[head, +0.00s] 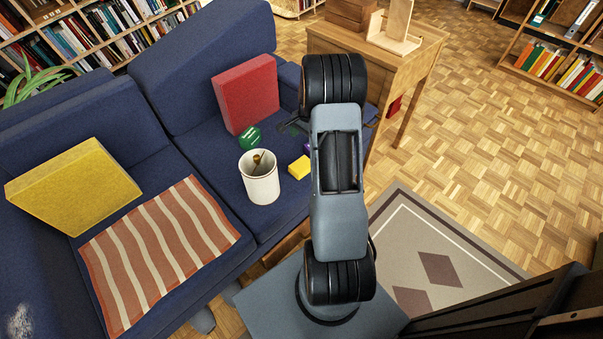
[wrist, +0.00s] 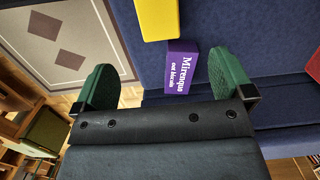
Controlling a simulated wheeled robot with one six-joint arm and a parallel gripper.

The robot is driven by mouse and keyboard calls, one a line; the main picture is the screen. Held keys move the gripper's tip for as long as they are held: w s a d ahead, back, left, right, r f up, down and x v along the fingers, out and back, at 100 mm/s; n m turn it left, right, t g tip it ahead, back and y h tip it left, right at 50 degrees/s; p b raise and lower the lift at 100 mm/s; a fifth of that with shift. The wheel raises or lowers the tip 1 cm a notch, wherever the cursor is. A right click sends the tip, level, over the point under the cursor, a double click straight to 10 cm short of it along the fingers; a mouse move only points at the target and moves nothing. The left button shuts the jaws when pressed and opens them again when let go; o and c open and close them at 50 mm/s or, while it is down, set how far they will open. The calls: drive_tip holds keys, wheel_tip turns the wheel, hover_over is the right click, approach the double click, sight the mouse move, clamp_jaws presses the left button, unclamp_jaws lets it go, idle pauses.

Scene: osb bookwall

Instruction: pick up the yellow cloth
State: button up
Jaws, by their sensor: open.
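A small yellow block-like thing (head: 299,167), perhaps the folded yellow cloth, lies on the blue sofa seat, right of a white mug. In the wrist view a yellow thing (wrist: 157,18) shows at the top edge, cut off by the frame, beyond my fingertips. My gripper (wrist: 164,80) is open, with its two green-padded fingers wide apart. A purple box (wrist: 181,68) with white lettering shows between the fingers, nearer the right one. Nothing is held. In the head view my arm hides most of the gripper.
The white mug (head: 261,178) has something standing in it. A green thing (head: 249,137) and a red cushion (head: 246,94) are behind it. A larger yellow cushion (head: 75,190) and a striped cloth (head: 159,250) lie left. A wooden desk (head: 345,45) stands beyond my arm.

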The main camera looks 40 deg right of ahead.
sight(301, 165)
drive_tip(key=f, duration=0.2)
drive_tip(key=f+b, duration=0.1)
drive_tip(key=f, duration=0.5)
drive_tip(key=shift+s+a+b, duration=0.1)
drive_tip(key=shift+a+b, duration=0.25)
drive_tip(key=shift+a, duration=0.05)
drive_tip(key=shift+s+a+f+b, duration=0.15)
drive_tip(key=shift+f+b, duration=0.25)
drive_tip(key=shift+f, duration=0.45)
drive_tip(key=shift+a+f+b, duration=0.25)
drive_tip(key=shift+f+b, duration=0.1)
drive_tip(key=shift+f, duration=0.55)
drive_tip(key=shift+s+a+f+b, duration=0.15)
drive_tip(key=shift+f+b, duration=0.25)
drive_tip(key=shift+f, duration=0.45)
drive_tip(key=shift+w, duration=0.15)
drive_tip(key=shift+c, duration=0.5)
drive_tip(key=c, duration=0.9)
